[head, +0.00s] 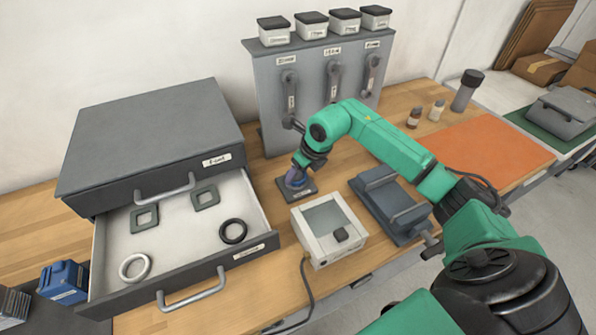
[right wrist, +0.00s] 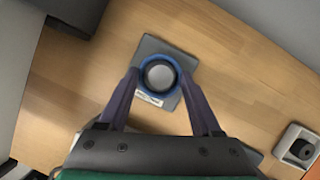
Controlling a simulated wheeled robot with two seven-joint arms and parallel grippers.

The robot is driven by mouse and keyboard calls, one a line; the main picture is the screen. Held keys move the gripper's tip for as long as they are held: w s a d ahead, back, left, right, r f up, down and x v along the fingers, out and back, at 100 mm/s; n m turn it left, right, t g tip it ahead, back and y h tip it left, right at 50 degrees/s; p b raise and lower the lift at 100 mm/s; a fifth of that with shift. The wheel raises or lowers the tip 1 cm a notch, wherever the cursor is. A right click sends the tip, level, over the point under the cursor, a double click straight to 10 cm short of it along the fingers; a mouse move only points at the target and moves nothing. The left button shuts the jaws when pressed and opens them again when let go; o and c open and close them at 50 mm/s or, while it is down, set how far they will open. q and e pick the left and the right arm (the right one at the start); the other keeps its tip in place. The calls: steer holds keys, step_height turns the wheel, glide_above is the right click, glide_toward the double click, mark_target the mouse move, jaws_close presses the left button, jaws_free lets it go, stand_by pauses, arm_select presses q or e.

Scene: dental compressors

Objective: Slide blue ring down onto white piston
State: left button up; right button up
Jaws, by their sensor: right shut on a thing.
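The blue ring (right wrist: 144,64) is between the fingertips of my right gripper (right wrist: 159,76), which is shut on it. In the right wrist view the ring encircles the round top of the white piston (right wrist: 159,76). I cannot tell how far down the piston it sits. The piston stands on a dark grey base plate (right wrist: 175,46) with a white label. In the head view my right gripper (head: 296,179) points down over the base plate (head: 299,195), with the blue ring (head: 297,184) partly visible low between its fingers. The fingers hide most of the piston there. My left gripper is not in view.
An open drawer (head: 180,262) at left holds two square gaskets, a black ring (head: 233,231) and a white ring (head: 135,267). A white scale-like box (head: 312,245) and a grey vise-like fixture (head: 390,207) stand close to the base plate. A grey rack (head: 262,95) stands behind.

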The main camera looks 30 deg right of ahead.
steer(key=shift+f+b, duration=0.45)
steer(key=shift+f, duration=0.2)
steer(key=o, duration=1.3)
steer(key=shift+c, duration=0.2)
steer(key=shift+r, duration=0.15)
steer(key=shift+r+p, duration=3.15)
steer(key=shift+r, duration=1.35)
